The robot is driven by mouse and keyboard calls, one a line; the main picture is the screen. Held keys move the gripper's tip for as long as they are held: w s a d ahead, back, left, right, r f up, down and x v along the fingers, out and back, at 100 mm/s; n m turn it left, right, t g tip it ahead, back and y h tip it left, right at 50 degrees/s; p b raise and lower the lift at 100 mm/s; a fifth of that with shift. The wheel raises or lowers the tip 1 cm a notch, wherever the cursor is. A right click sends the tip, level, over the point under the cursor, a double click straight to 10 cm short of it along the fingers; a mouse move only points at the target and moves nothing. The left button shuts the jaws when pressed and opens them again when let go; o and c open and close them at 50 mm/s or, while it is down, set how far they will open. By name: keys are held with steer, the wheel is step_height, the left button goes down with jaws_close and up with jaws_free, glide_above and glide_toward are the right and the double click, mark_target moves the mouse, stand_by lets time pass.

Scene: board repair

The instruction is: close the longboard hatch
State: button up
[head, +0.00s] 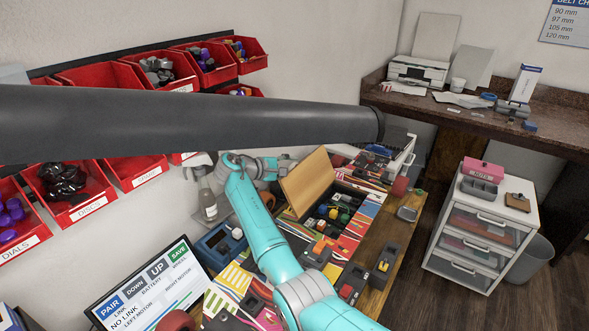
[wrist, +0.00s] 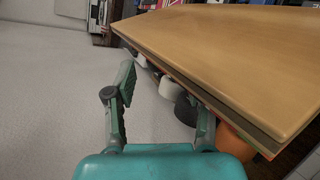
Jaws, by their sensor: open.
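The longboard hatch is a tan wooden lid (head: 307,182) standing raised and tilted over an open compartment (head: 335,212) in the colourful longboard (head: 358,236). Small coloured parts show inside the compartment. My gripper (head: 282,165) is beside the lid's upper left edge, on the wall side. In the wrist view the lid (wrist: 225,55) fills the upper right, its long edge running down to the right. The open fingers (wrist: 165,100) are left of and below that edge, with nothing held between them. Whether the right finger touches the lid cannot be told.
A spray bottle (head: 208,202) stands left of my arm. A blue meter (head: 222,242) and a screen (head: 150,290) are near the front left. Red bins (head: 75,190) line the wall. A white drawer unit (head: 480,230) stands right of the bench.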

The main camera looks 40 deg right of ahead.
steer(key=shift+x, duration=0.9)
jaws_close()
steer(key=shift+r, duration=0.1)
